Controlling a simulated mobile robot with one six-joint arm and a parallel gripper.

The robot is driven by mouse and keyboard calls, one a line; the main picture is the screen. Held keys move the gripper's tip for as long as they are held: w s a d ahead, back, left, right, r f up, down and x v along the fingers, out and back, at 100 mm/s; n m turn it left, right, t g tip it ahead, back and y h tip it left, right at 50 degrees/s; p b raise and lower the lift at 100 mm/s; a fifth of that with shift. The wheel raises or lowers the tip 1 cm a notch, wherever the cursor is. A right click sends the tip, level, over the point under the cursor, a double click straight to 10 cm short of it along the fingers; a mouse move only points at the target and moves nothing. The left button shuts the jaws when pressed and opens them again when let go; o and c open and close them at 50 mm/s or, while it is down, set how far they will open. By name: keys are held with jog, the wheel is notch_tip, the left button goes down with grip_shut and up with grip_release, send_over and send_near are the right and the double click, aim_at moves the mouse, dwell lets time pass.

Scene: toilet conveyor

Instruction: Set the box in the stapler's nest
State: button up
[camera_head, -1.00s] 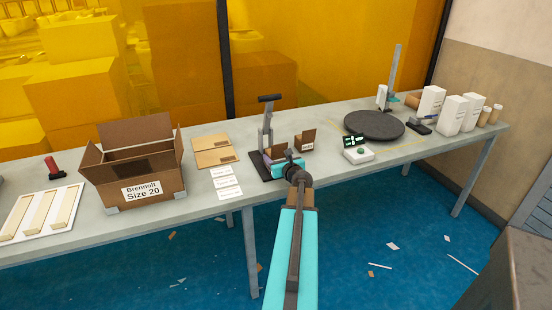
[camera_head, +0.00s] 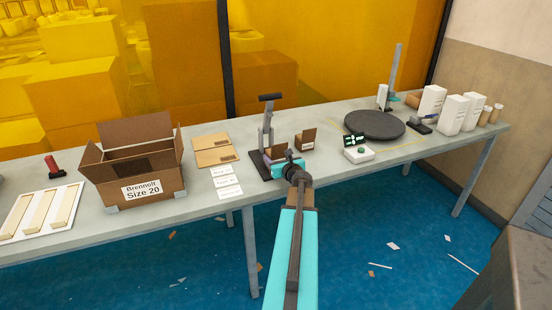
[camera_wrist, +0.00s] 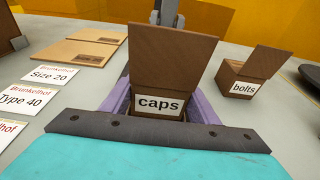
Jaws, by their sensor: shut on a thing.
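A small brown cardboard box labelled "caps" (camera_wrist: 160,104) stands upright with its tall flap raised. My gripper (camera_wrist: 157,112) is shut on it, with purple fingers along its left and right sides. In the head view the caps box (camera_head: 280,153) is partly hidden by my gripper (camera_head: 274,159). The stapler (camera_head: 267,125) is an upright grey post with a dark top handle and a dark base. The box is at the foot of the post, over or on the base. The nest is hidden by the box and gripper, so I cannot tell whether the box rests in it.
A second small box labelled "bolts" (camera_wrist: 240,82) stands open just right. Flat cardboard pieces (camera_head: 214,150) and label cards (camera_head: 227,180) lie left, beyond them a large open carton (camera_head: 133,172).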

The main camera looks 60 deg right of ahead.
jog(key=shift+f, duration=0.1)
jog(key=o, duration=1)
jog(key=shift+o, duration=0.2)
jog(key=shift+v, duration=4.45)
jog(key=p+v, duration=0.2)
jog(key=shift+s+a, duration=0.15)
jog(key=shift+p, duration=0.65)
jog(key=shift+s+a+p, duration=0.1)
jog(key=shift+s+p, duration=0.15)
jog(key=shift+p, duration=0.95)
jog(key=s+p, duration=0.1)
jog(key=p, duration=0.3)
jog(key=shift+a+r+p, duration=0.3)
jog(key=shift+a+p, duration=0.1)
jog(key=shift+s+a+p, duration=0.15)
jog(key=shift+s+p, duration=0.1)
jog(key=shift+p, duration=0.6)
